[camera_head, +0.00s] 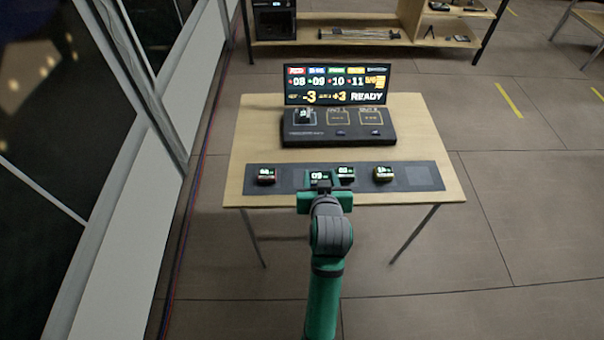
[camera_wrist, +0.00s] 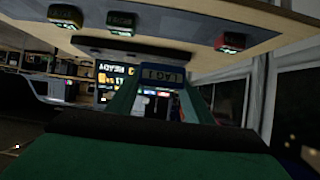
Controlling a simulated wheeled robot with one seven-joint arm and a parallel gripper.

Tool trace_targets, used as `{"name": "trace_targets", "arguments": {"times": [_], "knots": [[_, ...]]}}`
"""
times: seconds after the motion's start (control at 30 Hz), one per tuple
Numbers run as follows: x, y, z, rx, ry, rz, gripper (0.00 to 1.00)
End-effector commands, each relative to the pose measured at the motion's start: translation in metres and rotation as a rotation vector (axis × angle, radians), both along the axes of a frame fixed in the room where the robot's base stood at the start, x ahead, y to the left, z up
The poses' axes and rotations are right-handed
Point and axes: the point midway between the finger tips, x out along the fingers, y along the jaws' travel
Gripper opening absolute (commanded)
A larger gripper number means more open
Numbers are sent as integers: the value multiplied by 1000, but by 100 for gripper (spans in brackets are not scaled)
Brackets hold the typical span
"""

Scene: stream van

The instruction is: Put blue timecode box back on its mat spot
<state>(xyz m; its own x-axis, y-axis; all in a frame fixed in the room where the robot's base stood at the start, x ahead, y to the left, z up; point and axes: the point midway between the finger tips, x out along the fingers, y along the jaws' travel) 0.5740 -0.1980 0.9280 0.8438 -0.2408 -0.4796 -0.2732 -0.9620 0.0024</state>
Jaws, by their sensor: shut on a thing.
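The blue timecode box (camera_head: 320,176) is held in my gripper (camera_head: 322,186), over the dark mat strip (camera_head: 418,176) near the table's front edge. In the wrist view the blue-rimmed box (camera_wrist: 162,75) sits between my green fingers (camera_wrist: 160,92), its display upside down. In the head view it stands between a red box (camera_head: 266,175) and a green box (camera_head: 345,173); a yellow box (camera_head: 383,174) is further right. My gripper partly hides the mat beneath, so I cannot tell whether the box touches it.
A black console (camera_head: 340,135) with a lit READY screen (camera_head: 337,84) stands behind the mat. A small box (camera_head: 304,116) sits on the console's left pad. The mat's right end is bare. A shelf (camera_head: 350,42) stands at the back, and a wall with windows is at left.

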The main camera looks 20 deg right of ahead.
Motion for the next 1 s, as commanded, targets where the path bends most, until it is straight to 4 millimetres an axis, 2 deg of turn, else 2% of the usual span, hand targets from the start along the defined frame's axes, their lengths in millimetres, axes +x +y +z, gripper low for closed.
{"name": "trace_targets", "arguments": {"times": [0.03, 0.3, 0.5, 0.87, 1.0], "knots": [[12, 1, -5, 0, 1, 1, 18], [67, 1, -33, 0, 2, 1, 18], [93, 2, -66, 1, 2, 1, 18], [112, 6, -88, 0, 1, 6, 18], [110, 2, -108, 1, 2, 0, 18]]}}
